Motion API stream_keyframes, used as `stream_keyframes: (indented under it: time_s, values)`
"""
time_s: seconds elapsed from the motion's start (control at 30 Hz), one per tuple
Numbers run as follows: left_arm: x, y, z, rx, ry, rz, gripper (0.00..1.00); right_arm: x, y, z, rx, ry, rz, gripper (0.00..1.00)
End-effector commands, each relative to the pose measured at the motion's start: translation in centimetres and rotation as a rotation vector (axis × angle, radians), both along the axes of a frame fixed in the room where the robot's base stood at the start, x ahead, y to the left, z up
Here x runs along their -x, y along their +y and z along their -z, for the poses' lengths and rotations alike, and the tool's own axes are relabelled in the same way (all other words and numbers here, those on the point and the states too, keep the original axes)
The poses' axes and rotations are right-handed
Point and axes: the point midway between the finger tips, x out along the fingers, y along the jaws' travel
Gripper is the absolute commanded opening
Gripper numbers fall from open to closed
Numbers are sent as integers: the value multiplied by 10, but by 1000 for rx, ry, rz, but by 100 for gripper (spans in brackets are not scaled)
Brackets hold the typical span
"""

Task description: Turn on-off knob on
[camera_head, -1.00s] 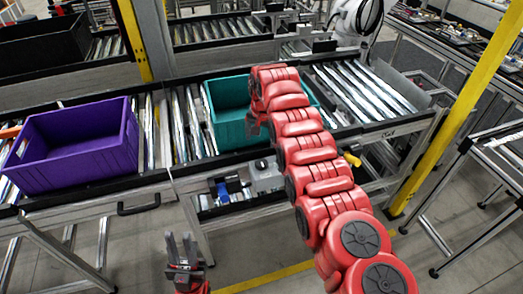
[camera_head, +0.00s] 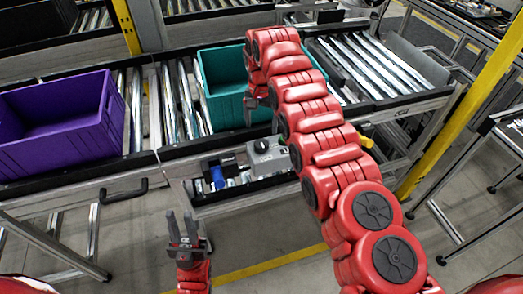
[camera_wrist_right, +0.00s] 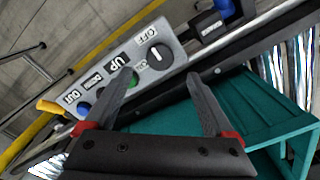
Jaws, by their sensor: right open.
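The on-off knob (camera_wrist_right: 158,55) is a round black dial with a white mark, on a grey control box (camera_wrist_right: 134,62) with OFF and UP labels. In the head view the knob (camera_head: 261,146) sits on top of the box, below the conveyor edge. My right gripper (camera_wrist_right: 158,76) is open and empty, its fingers spread below the knob in the wrist view and apart from it. In the head view the right gripper (camera_head: 251,108) is in front of the teal bin, partly hidden by its arm. My left gripper (camera_head: 181,222) is open and empty, low over the floor.
A teal bin (camera_head: 222,82) stands on the roller conveyor behind my right arm; a purple bin (camera_head: 60,145) stands left. A blue button (camera_head: 217,177) is left of the control box. A yellow post (camera_head: 460,110) rises at the right.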

Motion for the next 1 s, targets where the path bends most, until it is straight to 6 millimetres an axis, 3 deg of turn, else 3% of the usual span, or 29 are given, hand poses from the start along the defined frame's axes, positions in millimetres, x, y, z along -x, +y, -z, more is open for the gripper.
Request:
stream_keyframes:
  time_s: [0.27,0.33,0.5,0.73,1.0]
  values:
    - [0,0,-24,0,-2,0,27,1,0,50,3,6,0,88]
    - [0,0,-14,0,-2,0,27,2,1,68,4,6,-2,88]
    - [0,0,-10,0,-2,0,27,-1,0,80,2,-2,-1,88]
    - [0,0,-11,0,-2,0,27,-1,0,80,2,-2,0,88]
    - [0,0,-11,0,-2,0,27,-1,0,80,2,-2,0,40]
